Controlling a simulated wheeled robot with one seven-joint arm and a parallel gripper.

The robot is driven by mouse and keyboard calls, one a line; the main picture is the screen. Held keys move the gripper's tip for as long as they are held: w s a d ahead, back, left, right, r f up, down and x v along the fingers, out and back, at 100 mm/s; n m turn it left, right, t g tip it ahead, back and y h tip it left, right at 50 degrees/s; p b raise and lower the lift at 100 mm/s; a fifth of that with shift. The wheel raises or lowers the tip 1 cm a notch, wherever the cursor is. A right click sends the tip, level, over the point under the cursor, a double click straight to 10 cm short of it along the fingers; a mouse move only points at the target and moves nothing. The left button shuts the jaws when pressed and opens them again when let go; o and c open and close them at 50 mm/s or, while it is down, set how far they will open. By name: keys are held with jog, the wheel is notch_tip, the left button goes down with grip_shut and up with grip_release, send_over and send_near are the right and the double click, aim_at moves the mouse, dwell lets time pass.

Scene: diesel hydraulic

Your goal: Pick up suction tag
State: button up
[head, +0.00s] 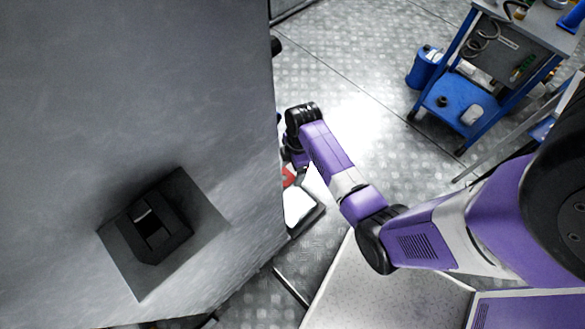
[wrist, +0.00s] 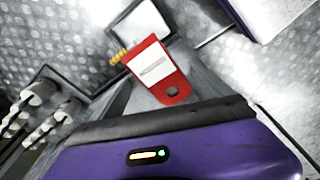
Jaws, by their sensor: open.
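The suction tag (wrist: 153,70) is red with a white label and a dark hole at its lower end. In the wrist view it is near the middle, just beyond the purple front of my gripper. A small red patch of it (head: 288,177) shows in the head view, beside the large grey block's edge. My gripper (head: 297,167) is open and close to the tag, partly hidden by that block. I cannot tell whether the tag lies between the fingers or whether they touch it.
A large grey block (head: 140,80) with a black fitting (head: 155,225) fills the left of the head view. A white-topped tray (head: 300,208) is below my gripper. A blue cart (head: 455,95) and blue canister (head: 425,67) stand upper right. Valve-like metal parts (wrist: 40,105) show left in the wrist view.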

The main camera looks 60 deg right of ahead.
jog(key=c, duration=1.6)
jog(key=shift+o, duration=0.2)
jog(key=shift+d+r, duration=0.25)
jog(key=shift+r, duration=0.25)
notch_tip(320, 180, up, 6)
jog(key=s+d+b, duration=0.1)
jog(key=s+d, duration=0.1)
jog(key=d, duration=0.7)
jog(key=s+d+b, duration=0.2)
jog(key=s+d, duration=0.1)
jog(key=d, duration=0.6)
jog(key=shift+s+d, duration=0.25)
jog(key=shift+d, duration=0.15)
